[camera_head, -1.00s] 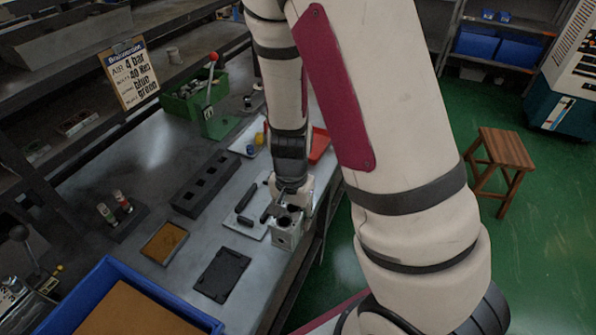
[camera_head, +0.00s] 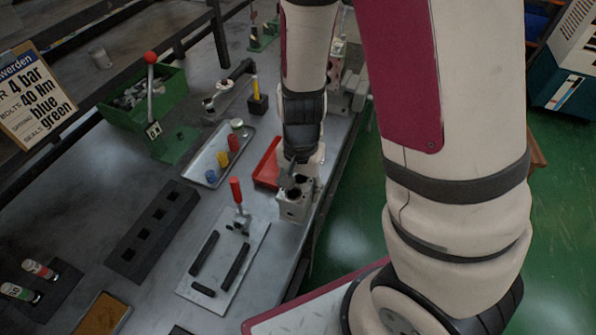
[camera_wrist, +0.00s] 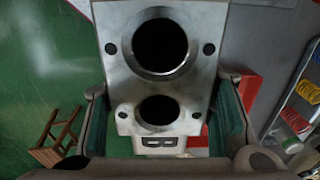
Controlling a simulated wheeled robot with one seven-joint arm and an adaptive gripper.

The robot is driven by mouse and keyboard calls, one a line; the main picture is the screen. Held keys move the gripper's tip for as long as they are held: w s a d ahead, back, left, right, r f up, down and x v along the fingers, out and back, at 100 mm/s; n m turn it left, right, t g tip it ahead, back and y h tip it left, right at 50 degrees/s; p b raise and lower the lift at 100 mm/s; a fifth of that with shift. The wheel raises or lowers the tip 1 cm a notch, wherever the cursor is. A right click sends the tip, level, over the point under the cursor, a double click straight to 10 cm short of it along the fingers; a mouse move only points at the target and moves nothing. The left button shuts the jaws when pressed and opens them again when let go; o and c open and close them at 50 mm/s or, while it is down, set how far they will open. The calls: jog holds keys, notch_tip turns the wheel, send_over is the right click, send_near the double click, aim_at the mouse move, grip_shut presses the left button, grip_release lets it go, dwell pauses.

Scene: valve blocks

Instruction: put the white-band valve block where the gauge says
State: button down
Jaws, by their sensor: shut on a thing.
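My gripper (camera_head: 299,178) is shut on a grey metal valve block (camera_head: 293,207) with round bores, near the table's right edge. Whether the block touches the table I cannot tell. In the wrist view, the block (camera_wrist: 128,75) sits between my two green-padded fingers (camera_wrist: 160,122). It shows a large bore, a smaller bore and a dark marking below them. No white band is clear on it. A pale fixture plate (camera_head: 217,285) with black rails and a red-handled clamp (camera_head: 237,192) lies left of the block. I cannot make out a gauge.
A red tray (camera_head: 266,166) is just behind the block. A tray with coloured springs (camera_head: 210,181), a green bin (camera_head: 172,97) and a black strip with square holes (camera_head: 128,242) lie farther left. A sign (camera_head: 36,97) reads 4 bar, 40 Nm, blue, green.

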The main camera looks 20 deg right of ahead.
jog(key=w, duration=0.5)
jog(key=w+d, duration=0.1)
jog(key=w, duration=0.3)
jog(key=w+d+f, duration=0.1)
jog(key=w, duration=0.4)
jog(key=shift+w+f, duration=0.1)
jog(key=shift+w, duration=0.2)
jog(key=shift+w+f, duration=0.1)
jog(key=shift+f, duration=1.7)
jog(key=shift+f, duration=0.15)
jog(key=c, duration=0.7)
grip_release()
notch_tip(320, 180, up, 12)
jog(key=s+r+n+t+y, duration=0.1)
jog(key=s+r+n, duration=0.1)
jog(key=s+r, duration=0.4)
jog(key=s+r+n+t, duration=0.15)
jog(key=s+r, duration=0.25)
jog(key=r, duration=0.5)
jog(key=shift+s+d+r+n+t+h, duration=0.15)
jog(key=shift+s+r+n+t, duration=0.55)
jog(key=shift+s, duration=1.85)
jog(key=shift+s+a+r+n+t+h, duration=0.1)
jog(key=shift+s+r+n+h, duration=0.15)
jog(key=shift+s+r+n, duration=1.65)
jog(key=shift+s+d+r+n+t+h, duration=0.1)
jog(key=shift+s+r+n+t+h, duration=0.2)
jog(key=shift+s, duration=2.95)
